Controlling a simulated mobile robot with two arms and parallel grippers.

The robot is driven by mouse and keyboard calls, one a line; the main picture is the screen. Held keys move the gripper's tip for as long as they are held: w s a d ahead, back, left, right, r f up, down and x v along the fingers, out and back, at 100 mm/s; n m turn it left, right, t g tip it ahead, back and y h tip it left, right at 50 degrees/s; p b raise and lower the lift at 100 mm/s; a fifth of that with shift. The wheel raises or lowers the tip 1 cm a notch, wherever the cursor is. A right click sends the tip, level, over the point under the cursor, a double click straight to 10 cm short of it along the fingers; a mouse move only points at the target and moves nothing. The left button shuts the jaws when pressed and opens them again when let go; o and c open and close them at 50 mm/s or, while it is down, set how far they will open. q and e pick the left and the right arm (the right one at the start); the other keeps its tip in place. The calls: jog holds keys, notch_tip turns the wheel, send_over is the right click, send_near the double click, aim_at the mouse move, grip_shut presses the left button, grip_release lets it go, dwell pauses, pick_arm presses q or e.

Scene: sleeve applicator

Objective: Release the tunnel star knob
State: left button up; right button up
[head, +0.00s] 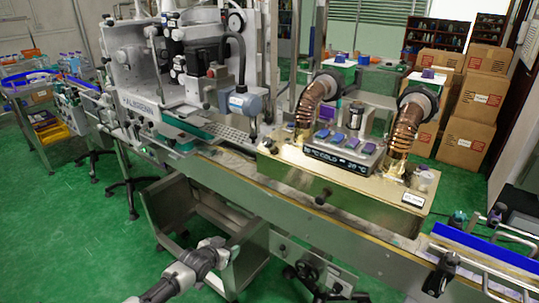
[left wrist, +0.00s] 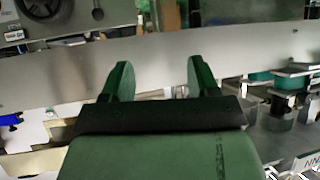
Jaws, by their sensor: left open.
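The shrink tunnel (head: 345,195) is a pale gold box with two copper ducts, standing on the conveyor at the right of the head view. A small dark knob (head: 322,197) sticks out of its front side; it is too small to tell whether it is star-shaped. My left gripper (head: 222,245) is below and left of it, apart from it, in front of the steel cart. In the left wrist view its green fingers (left wrist: 160,80) are spread with nothing between them. My right gripper is not in view.
Dark handwheels (head: 305,271) sit under the conveyor. The steel cart (head: 238,262) stands close by my left arm. A black clamp (head: 441,273) is on the right conveyor section. Cardboard boxes (head: 467,142) are stacked behind. Green floor at the left front is clear.

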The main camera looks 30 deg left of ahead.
pick_arm(q)
jog(key=w+r+t+h+b, duration=0.1)
jog(key=w+r+t, duration=0.15)
jog(key=r, duration=0.55)
jog(key=w+r+t+b, duration=0.15)
jog(key=w+r, duration=0.25)
jog(key=r, duration=0.5)
jog(key=m+t+h+b, duration=0.1)
jog(key=m+t+h, duration=0.1)
send_near(267, 143)
jog(key=w, duration=0.6)
jog(key=w+p, duration=0.1)
jog(key=w, duration=0.2)
jog(key=shift+w+d+f, duration=0.1)
jog(key=shift+d+f, duration=0.15)
jog(key=shift+f, duration=0.1)
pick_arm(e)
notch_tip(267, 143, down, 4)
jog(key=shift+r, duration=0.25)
